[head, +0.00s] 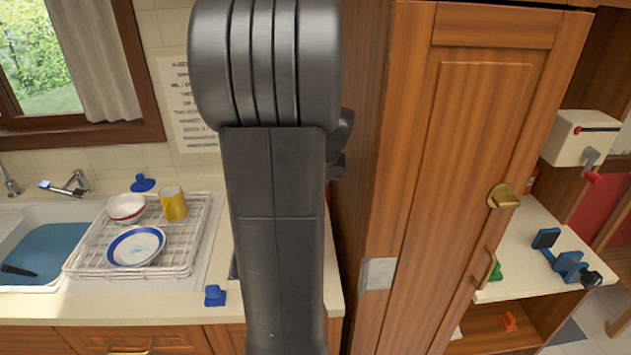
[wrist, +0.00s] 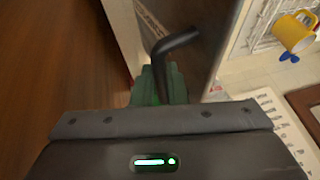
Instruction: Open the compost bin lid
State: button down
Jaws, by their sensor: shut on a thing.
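In the wrist view, my gripper (wrist: 158,72) shows as green fingers in front of its dark body. The fingers are closed on the lower end of a bent black handle (wrist: 178,40). The handle stands against a grey, metal-looking surface (wrist: 185,14), which seems to be the compost bin. How far the lid is raised, if at all, cannot be told. In the head view my arm covers the gripper and nearly all of the bin; only a thin grey sliver (head: 233,266) shows beside the arm, on the counter.
A dish rack (head: 185,248) with a plate (head: 136,246), a bowl (head: 126,208) and a yellow mug (head: 173,203) stands left, beside the sink (head: 48,250). A blue object (head: 215,296) lies at the counter's front. A tall wooden cabinet (head: 480,170) rises close on the right.

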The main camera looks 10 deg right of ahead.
jog(key=shift+s+d+f, duration=0.2)
jog(key=shift+f, duration=0.15)
jog(key=c, duration=1.8)
grip_release()
jog(key=o, duration=0.3)
jog(key=shift+w, duration=0.2)
jog(key=shift+o, duration=0.2)
jog(key=shift+r, duration=0.1)
jog(key=shift+r, duration=0.1)
notch_tip(320, 180, up, 10)
jog(key=b, duration=0.1)
